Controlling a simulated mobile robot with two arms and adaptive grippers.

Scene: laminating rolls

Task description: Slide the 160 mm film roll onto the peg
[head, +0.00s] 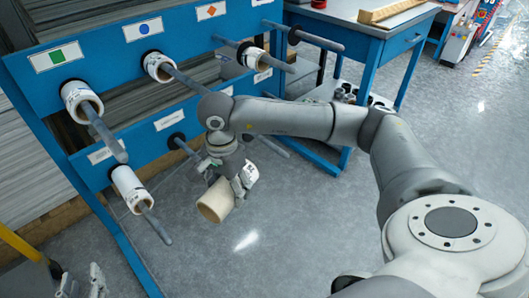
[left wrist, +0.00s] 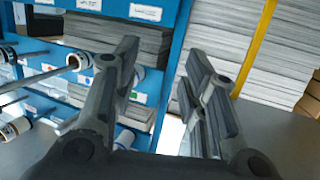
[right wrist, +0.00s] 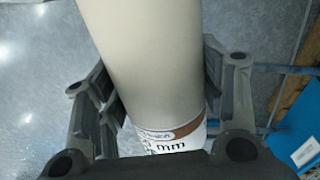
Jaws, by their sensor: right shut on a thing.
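My right gripper (head: 230,178) is shut around a cream film roll (head: 215,201) with a white label, in front of the rack's lower row. In the right wrist view the roll (right wrist: 150,60) lies between both fingers; its label ends in "mm", the number mostly hidden. The roll's open end faces down toward the floor. It is apart from any peg. A bare lower peg (head: 183,146) is partly behind my arm; another lower peg (head: 272,146) sticks out to its right. The lower signs are too small to read. My left gripper (left wrist: 157,85) is open and empty, away from the rack.
The blue rack (head: 105,42) holds white rolls on several pegs, including a roll (head: 82,100) under the green square and a lower-left roll (head: 128,186). Long grey pegs jut toward me. A blue table (head: 375,45) stands behind right. The floor (head: 290,225) in front is clear.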

